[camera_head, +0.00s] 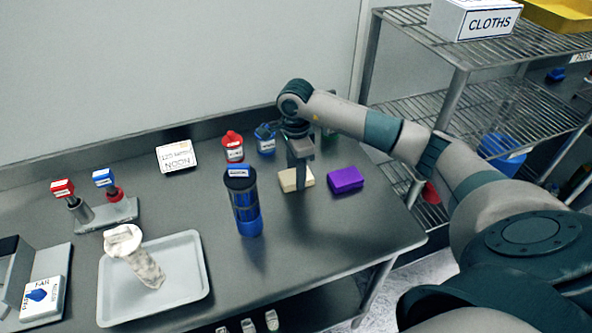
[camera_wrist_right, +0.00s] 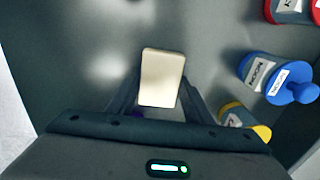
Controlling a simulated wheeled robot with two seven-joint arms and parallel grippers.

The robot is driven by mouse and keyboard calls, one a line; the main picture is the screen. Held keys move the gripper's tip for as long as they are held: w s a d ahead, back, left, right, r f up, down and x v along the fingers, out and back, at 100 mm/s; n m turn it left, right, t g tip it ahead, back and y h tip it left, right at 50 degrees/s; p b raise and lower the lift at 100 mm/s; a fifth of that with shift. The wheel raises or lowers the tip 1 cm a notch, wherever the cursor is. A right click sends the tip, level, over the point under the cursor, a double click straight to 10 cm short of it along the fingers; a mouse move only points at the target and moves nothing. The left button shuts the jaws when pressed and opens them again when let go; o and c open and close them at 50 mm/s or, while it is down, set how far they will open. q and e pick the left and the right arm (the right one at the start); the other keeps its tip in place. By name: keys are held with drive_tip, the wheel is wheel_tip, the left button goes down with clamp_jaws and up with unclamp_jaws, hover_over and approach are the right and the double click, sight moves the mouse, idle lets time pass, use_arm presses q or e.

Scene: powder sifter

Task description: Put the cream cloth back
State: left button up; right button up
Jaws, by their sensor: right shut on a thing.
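The cream cloth (camera_head: 289,181) is a small folded block at the back right of the steel table, just left of the purple cloth (camera_head: 345,180). My right gripper (camera_head: 300,185) comes down over it from above and is shut on it. In the right wrist view the cream cloth (camera_wrist_right: 162,77) sits between the two fingers. I cannot tell whether it touches the table or is slightly raised. The white box labelled CLOTHS (camera_head: 474,19) stands on the top shelf of the wire rack at the right. My left gripper is not in view.
A blue shaker with a dark lid (camera_head: 246,205) stands left of the cream cloth. Red (camera_head: 232,148) and blue (camera_head: 265,139) labelled containers stand behind. The wire rack (camera_head: 462,72) stands beyond the table's right edge.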

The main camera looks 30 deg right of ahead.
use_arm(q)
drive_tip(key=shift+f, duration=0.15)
use_arm(e)
drive_tip(key=shift+f, duration=0.15)
drive_tip(key=o, duration=1)
drive_tip(key=shift+r, duration=0.25)
drive_tip(key=shift+r+b, duration=0.3)
drive_tip(key=shift+r, duration=0.05)
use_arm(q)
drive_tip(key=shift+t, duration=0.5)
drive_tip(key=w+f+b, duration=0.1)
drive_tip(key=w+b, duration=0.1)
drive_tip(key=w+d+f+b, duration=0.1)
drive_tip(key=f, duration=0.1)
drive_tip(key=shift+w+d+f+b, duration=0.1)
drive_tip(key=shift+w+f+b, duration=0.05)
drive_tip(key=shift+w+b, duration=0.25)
use_arm(e)
wheel_tip(320, 180, up, 11)
drive_tip(key=shift+r, duration=0.1)
